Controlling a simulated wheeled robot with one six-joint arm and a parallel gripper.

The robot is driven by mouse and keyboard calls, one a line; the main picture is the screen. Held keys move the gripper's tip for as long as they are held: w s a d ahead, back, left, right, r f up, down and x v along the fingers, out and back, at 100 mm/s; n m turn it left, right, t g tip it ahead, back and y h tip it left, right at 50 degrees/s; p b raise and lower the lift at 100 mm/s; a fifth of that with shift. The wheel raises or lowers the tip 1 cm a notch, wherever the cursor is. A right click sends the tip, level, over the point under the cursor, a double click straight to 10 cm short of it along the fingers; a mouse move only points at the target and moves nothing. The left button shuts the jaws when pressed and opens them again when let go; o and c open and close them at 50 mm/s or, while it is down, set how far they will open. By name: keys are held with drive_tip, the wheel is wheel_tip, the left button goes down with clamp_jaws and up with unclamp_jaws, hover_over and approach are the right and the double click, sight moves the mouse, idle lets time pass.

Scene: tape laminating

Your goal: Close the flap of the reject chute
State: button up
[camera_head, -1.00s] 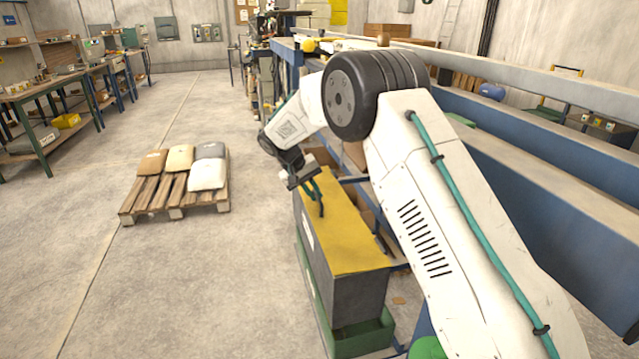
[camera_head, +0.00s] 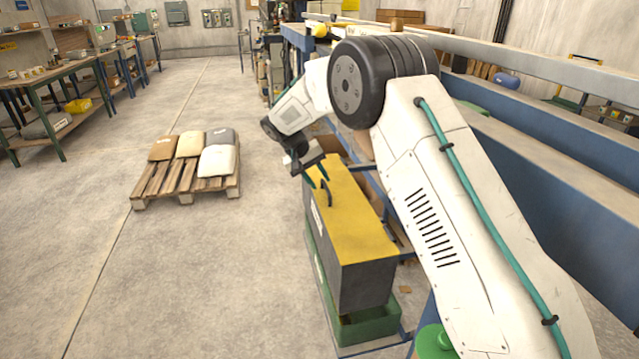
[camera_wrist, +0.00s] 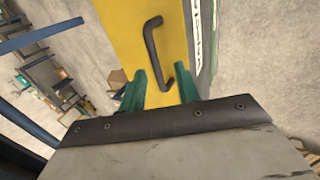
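The reject chute appears as a dark grey box (camera_head: 364,288) with a yellow flap (camera_head: 352,222) lying along its top. A black bar handle (camera_head: 328,195) stands on the flap; it also shows in the wrist view (camera_wrist: 152,42). My gripper (camera_head: 317,178) is just above the flap, beside the handle's far end. In the wrist view my gripper's two green fingers (camera_wrist: 160,82) are spread apart, with the handle's lower end near the gap between their tips. Nothing is held. The flap's far edge is partly hidden by my gripper, so I cannot tell if it sits fully flush.
A green tray (camera_head: 370,327) is under the chute. Blue rails (camera_head: 560,200) run along the right. A pallet with several sacks (camera_head: 160,190) stands on the floor at left. The floor between pallet and chute is clear.

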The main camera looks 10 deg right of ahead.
drive_tip(key=v, duration=0.5)
drive_tip(key=shift+a+r, duration=0.25)
